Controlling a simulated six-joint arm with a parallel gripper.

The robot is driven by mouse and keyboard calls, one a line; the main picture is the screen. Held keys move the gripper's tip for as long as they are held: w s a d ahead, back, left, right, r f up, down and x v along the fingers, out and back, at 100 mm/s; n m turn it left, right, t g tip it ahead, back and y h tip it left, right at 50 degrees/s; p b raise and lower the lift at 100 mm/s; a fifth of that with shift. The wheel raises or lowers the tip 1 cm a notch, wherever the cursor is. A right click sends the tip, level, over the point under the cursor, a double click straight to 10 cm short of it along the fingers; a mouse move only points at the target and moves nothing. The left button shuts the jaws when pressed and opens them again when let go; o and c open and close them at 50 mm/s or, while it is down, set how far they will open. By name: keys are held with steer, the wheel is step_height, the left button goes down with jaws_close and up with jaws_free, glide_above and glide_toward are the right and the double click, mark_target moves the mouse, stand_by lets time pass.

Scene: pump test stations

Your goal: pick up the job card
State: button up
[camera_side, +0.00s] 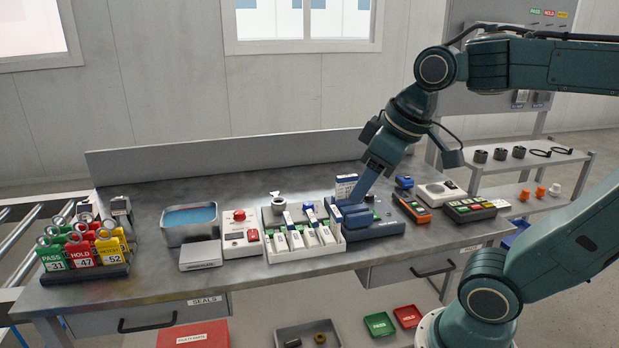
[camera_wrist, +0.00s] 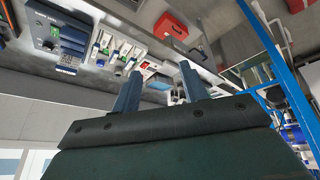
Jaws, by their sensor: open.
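A small white card with a blue top, which looks like the job card (camera_side: 346,186), stands upright at the back of the blue tester (camera_side: 372,228) in the side view. Its lower part is hidden by the tester. My gripper (camera_side: 360,196) is above the tester, just right of the card, fingers pointing down. Whether it touches the card I cannot tell. In the wrist view my gripper (camera_wrist: 160,70) shows two separated fingers with nothing held between them. The tester (camera_wrist: 58,38) is at upper left there; a small blue-and-white piece (camera_wrist: 68,69) beside it may be the card.
Tagged rings (camera_side: 85,250) stand far left. An orange meter (camera_side: 412,208) and a button panel (camera_side: 470,209) are at right.

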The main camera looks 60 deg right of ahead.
steer(key=w+d+r+n+g, duration=0.2)
steer(key=w+d+r, duration=0.2)
steer(key=w+d, duration=0.5)
steer(key=n+g, duration=0.3)
steer(key=n, duration=0.3)
glide_above(347, 176)
step_height(347, 176, down, 13)
steer(key=shift+f, duration=4.45)
steer(key=shift+f, duration=0.1)
steer(key=shift+s+f, duration=0.1)
steer(key=shift+f, duration=2.4)
